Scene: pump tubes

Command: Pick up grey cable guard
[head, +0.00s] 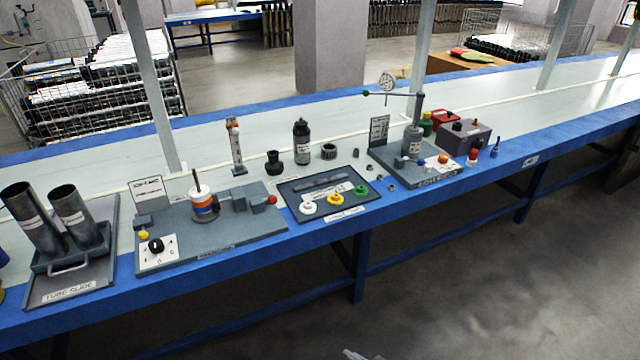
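I cannot tell for certain which part is the grey cable guard. A long grey piece (322,181) lies in the dark shallow tray (292,206) at mid-table, behind white, yellow and green ring-like parts. A dark ribbed ring (329,151) and a black stepped fitting (274,164) stand behind the tray.
The blue-edged bench (450,222) runs across the view. Left stand the tube rack (70,285) and a grey fixture (240,238). Right of the tray are a gauge stand (413,140) and a purple-grey box (463,138). Uprights rise from the bench.

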